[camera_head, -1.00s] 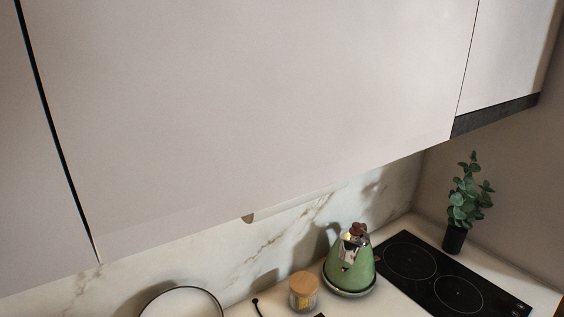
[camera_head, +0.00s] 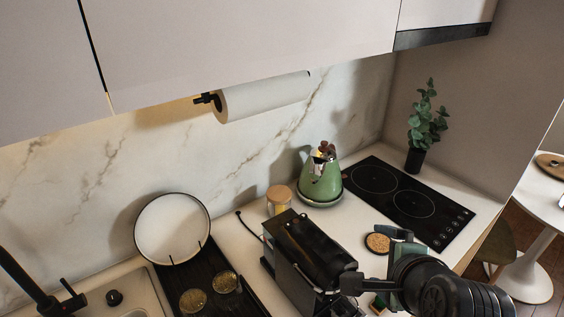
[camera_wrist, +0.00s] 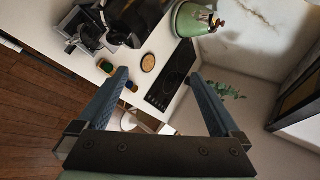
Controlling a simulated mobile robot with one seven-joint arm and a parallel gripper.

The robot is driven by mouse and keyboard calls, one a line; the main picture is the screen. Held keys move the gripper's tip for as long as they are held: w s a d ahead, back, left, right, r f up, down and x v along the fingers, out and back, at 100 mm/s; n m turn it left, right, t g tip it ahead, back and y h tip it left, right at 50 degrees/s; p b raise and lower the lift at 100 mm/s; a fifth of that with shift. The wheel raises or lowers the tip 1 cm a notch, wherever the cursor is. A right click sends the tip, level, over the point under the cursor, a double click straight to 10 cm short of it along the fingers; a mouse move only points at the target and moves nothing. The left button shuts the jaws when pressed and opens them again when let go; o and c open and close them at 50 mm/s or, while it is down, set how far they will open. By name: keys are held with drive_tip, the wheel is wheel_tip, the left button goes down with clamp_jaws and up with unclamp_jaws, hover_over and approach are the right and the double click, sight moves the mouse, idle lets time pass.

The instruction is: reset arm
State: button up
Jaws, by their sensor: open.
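My gripper (camera_wrist: 160,76) is open and empty in the wrist view, its two blue-grey fingers spread wide apart. Between and beyond the fingers lie the counter, a round cork-coloured coaster (camera_wrist: 148,63) and the black hob (camera_wrist: 172,82), all apart from the fingers. In the head view my black arm reaches in at the lower right, over the counter's front. The fingertips cannot be made out clearly there.
A black coffee machine (camera_head: 312,250) stands close beside my arm. Behind are a green kettle (camera_head: 321,180), a glass jar (camera_head: 279,200) and the hob (camera_head: 408,200) with a plant (camera_head: 425,125). Wall cabinets (camera_head: 250,45) hang above. A white table (camera_head: 540,190) is at the right.

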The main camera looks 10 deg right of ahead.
drive_tip(key=w+a+r+n+t+b, duration=0.1)
drive_tip(key=w+a+r+n+t, duration=0.2)
drive_tip(key=r, duration=0.4)
drive_tip(key=w+a+r+n+t+b, duration=0.1)
drive_tip(key=a+r+n+t, duration=0.2)
drive_tip(key=a+r+n, duration=0.3)
drive_tip(key=w+a+r+n+t+b, duration=0.1)
drive_tip(key=w+a+r+n+t, duration=0.2)
drive_tip(key=r, duration=0.6)
drive_tip(key=s+a+r+n+t+y, duration=0.1)
drive_tip(key=s+a+r+n+t, duration=0.3)
drive_tip(key=r, duration=0.4)
drive_tip(key=s+a+r+n+t+y+b, duration=0.1)
drive_tip(key=s+a+r+n+t, duration=0.4)
drive_tip(key=s+a+r, duration=0.3)
drive_tip(key=shift+s+a+r+n+y, duration=0.15)
drive_tip(key=shift+a+r+n+y, duration=0.15)
drive_tip(key=shift+a+n, duration=0.2)
drive_tip(key=shift+f, duration=0.1)
